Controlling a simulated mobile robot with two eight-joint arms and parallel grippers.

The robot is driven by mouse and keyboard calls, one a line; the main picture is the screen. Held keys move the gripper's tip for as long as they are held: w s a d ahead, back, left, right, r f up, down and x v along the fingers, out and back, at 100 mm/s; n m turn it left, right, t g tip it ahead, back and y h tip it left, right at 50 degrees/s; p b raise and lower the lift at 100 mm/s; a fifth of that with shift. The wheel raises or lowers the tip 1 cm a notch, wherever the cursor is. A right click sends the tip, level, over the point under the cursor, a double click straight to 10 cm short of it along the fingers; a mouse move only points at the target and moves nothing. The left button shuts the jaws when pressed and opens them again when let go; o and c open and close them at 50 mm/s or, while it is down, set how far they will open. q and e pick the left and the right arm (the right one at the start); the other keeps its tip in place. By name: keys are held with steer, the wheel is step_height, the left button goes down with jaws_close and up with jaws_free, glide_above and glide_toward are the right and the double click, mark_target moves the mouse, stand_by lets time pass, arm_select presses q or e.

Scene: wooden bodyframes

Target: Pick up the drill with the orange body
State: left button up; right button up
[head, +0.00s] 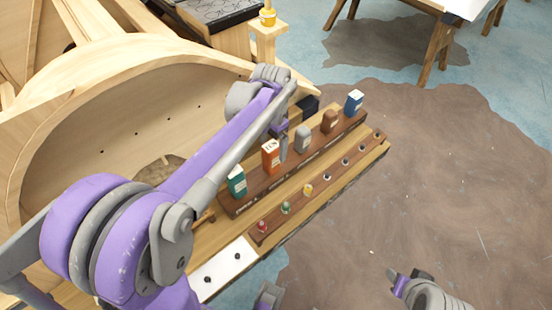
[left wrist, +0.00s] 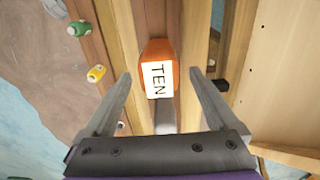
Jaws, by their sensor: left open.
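The drill with the orange body (head: 271,157) stands in a dark wooden rack between a teal one and a grey one. In the left wrist view its orange body (left wrist: 156,50) has a white label reading TEN. My left gripper (head: 284,143) is at the rack, close to the orange drill. In the left wrist view the gripper (left wrist: 161,75) is open, with one finger on each side of the orange body and gaps to both. The drill's lower part is hidden in the rack. My right gripper (head: 400,280) is over the floor at lower right, away from the rack.
Teal (head: 237,182), grey (head: 303,138), brown (head: 329,121) and blue (head: 354,102) drills share the rack (head: 230,206). A strip with several small coloured knobs (head: 308,189) runs in front. A curved wooden frame (head: 120,75) stands behind. Floor at right is clear.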

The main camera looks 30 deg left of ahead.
arm_select(q)
steer(key=f, duration=0.7)
steer(key=shift+s+f, duration=0.1)
steer(key=shift+s, duration=0.2)
steer(key=shift+a, duration=0.1)
jaws_close()
